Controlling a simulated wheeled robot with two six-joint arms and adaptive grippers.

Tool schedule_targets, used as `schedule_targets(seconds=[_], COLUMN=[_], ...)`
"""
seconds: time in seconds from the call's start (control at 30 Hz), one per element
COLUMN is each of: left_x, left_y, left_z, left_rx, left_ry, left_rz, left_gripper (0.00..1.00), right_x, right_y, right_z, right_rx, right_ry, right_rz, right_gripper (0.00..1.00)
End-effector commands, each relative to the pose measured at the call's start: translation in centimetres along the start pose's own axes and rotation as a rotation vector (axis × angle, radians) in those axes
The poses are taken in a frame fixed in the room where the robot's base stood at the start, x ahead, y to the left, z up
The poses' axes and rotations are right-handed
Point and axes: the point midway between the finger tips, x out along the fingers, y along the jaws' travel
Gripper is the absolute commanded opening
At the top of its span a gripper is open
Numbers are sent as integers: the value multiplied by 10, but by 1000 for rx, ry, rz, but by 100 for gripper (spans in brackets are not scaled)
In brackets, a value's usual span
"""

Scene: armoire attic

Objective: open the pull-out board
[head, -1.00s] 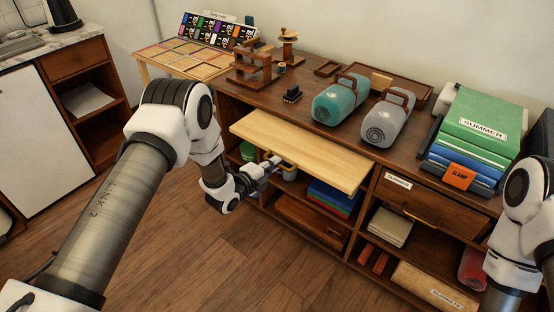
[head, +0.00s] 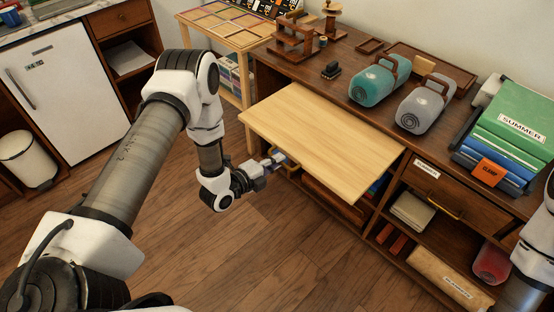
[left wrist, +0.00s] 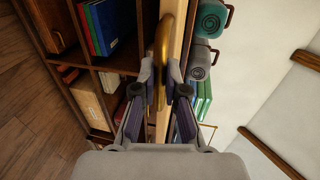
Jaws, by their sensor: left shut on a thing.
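The pull-out board (head: 320,130) is a pale wooden slab. It sticks well out from under the dark cabinet top in the head view. In the left wrist view its edge (left wrist: 182,28) runs up the middle, with a curved brass handle (left wrist: 162,45) beside it. My left gripper (head: 276,161) is at the board's front edge, shut on the brass handle; its two fingers (left wrist: 167,78) close around the handle in the left wrist view. Part of the handle is hidden by the fingers. My right gripper is out of view; only part of that arm shows at the right edge.
The dark cabinet (head: 395,150) carries a teal canister (head: 376,85), a grey canister (head: 420,108) and green binders (head: 515,125). Below are a drawer (head: 455,190) and open shelves. A white fridge (head: 65,95) and bin (head: 27,158) stand left. Wooden floor (head: 255,255) is clear in front.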

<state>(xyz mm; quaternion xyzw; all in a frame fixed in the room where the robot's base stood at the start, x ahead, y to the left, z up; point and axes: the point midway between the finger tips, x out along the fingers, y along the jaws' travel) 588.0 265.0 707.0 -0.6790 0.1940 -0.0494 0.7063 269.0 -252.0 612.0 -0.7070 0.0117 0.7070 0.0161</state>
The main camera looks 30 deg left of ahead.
Motion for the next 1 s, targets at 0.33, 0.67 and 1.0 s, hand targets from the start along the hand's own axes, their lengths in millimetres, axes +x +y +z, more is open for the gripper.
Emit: schedule_targets(seconds=[0.33,0.67,1.0], left_x=[0,-56,-118], left_y=[1,2,1], left_z=[-1,0,-1], left_rx=[-1,-7,-2], left_ry=[2,-2,2], left_rz=[3,6,5], left_gripper=[22,22,22], right_x=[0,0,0], right_y=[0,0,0], right_z=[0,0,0], right_rx=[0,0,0], right_ry=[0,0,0], right_rz=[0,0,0], right_gripper=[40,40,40])
